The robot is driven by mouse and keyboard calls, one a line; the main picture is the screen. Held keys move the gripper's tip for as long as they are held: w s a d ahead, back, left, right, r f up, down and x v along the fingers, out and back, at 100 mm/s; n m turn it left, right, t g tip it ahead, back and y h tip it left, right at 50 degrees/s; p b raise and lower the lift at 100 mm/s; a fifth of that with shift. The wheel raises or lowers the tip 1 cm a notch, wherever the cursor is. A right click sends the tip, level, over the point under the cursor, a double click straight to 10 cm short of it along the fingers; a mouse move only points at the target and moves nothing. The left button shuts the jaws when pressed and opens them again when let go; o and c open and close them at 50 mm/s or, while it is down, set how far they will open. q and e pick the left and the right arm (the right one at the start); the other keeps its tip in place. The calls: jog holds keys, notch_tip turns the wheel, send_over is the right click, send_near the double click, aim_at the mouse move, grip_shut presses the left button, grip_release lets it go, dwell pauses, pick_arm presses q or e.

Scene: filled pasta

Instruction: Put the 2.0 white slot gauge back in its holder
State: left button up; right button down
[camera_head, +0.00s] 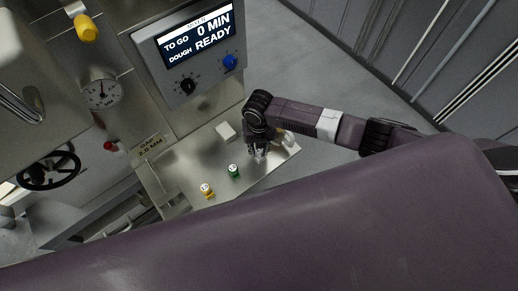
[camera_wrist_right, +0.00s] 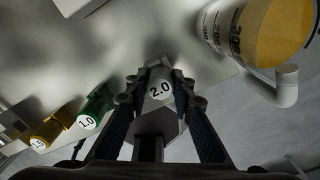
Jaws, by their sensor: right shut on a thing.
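My right gripper (camera_head: 258,155) is over the metal shelf near its right end. The green gauge (camera_head: 233,170), labelled 1.0, and the yellow gauge (camera_head: 207,190) stand in a row to the left of the gripper. They also show in the wrist view as green (camera_wrist_right: 94,110) and yellow (camera_wrist_right: 48,132). I cannot make out the holder under the white gauge, nor whether the gauge is seated. My left gripper is not in view.
A measuring jug (camera_wrist_right: 245,35) with yellow contents and a white handle stands close right of the gripper.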

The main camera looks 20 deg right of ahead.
jog(key=shift+f, duration=0.1)
dwell(0.3)
jog(key=c, duration=1.6)
grip_release()
jog(key=shift+o, duration=0.4)
jog(key=shift+o, duration=0.8)
notch_tip(320, 180, up, 7)
jog(key=p, duration=0.6)
jog(key=shift+p, duration=0.35)
